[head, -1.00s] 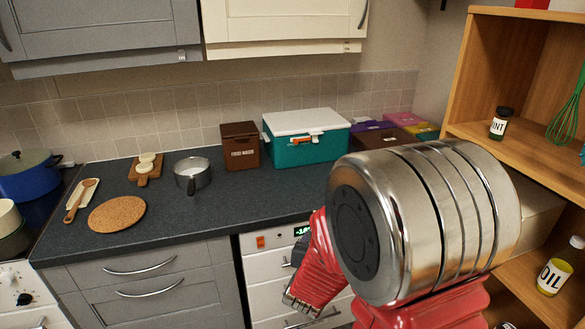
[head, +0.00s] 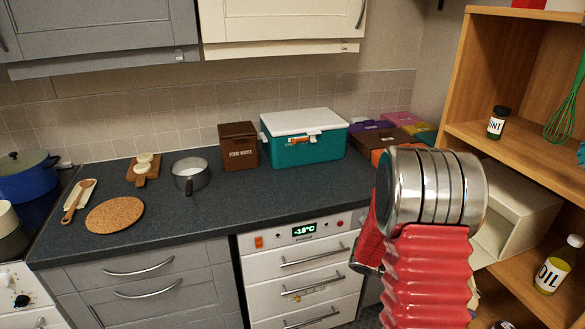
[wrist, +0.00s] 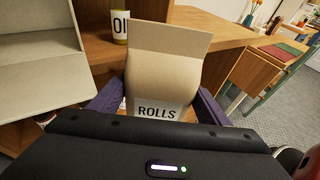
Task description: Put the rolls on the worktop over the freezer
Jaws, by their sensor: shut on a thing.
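The rolls (wrist: 168,75) are a tan paper bag with a white label reading ROLLS, seen in the wrist view. My gripper (wrist: 156,102) is shut on the bag, with one dark purple finger on each side. In the head view the bag and the fingers are hidden behind my red and steel arm.
A teal cool box (head: 305,150) and a brown tin (head: 238,148) stand at the back of the worktop. A saucepan (head: 190,175) and a cork mat (head: 115,215) are to the left. A wooden shelf (head: 515,150) with an oil bottle (head: 558,265) stands on the right.

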